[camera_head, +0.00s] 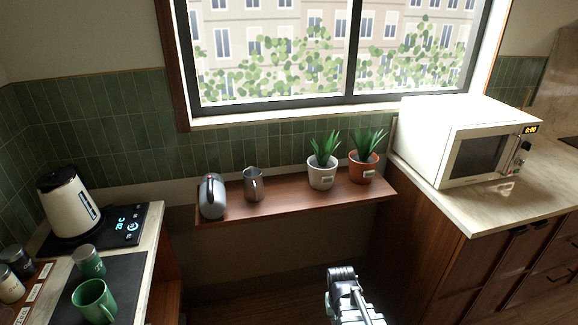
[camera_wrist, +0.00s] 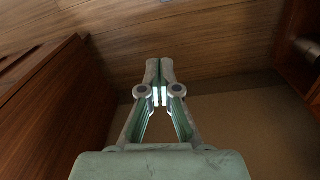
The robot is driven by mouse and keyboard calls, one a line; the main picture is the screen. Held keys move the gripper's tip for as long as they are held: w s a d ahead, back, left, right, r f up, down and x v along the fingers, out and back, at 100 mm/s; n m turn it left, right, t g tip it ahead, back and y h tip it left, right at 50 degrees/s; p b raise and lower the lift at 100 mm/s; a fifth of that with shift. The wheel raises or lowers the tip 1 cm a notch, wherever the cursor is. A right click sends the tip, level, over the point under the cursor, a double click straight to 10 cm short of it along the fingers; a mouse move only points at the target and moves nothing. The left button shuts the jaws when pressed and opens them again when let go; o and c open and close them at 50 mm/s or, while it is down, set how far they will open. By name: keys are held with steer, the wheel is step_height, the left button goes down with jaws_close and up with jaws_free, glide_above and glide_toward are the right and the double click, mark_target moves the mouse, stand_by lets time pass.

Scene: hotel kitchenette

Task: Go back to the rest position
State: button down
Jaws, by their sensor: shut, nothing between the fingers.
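My gripper shows in the wrist view (camera_wrist: 159,96) with its two fingertips together and nothing between them. It points down towards the wooden floor, between wooden cabinet sides. In the head view, a grey part of my arm shows at the bottom, right of the middle, in front of the wooden shelf (camera_head: 290,202) and well below it. My fingertips cannot be made out in the head view.
A microwave (camera_head: 450,140) sits on the right counter. The left counter holds a cream kettle (camera_head: 68,205) and a green mug (camera_head: 93,301).

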steer(key=s+f+g, duration=0.2)
steer(key=s+f, duration=0.4)
steer(key=s, duration=0.4)
steer(key=s+d+f+g, duration=0.1)
steer(key=s+f+g, duration=0.1)
steer(key=s+f, duration=0.4)
steer(key=s+d+f+g, duration=0.1)
steer(key=s+f+g, duration=0.2)
steer(key=s+f, duration=0.4)
steer(key=s, duration=0.9)
steer(key=shift+m, duration=0.3)
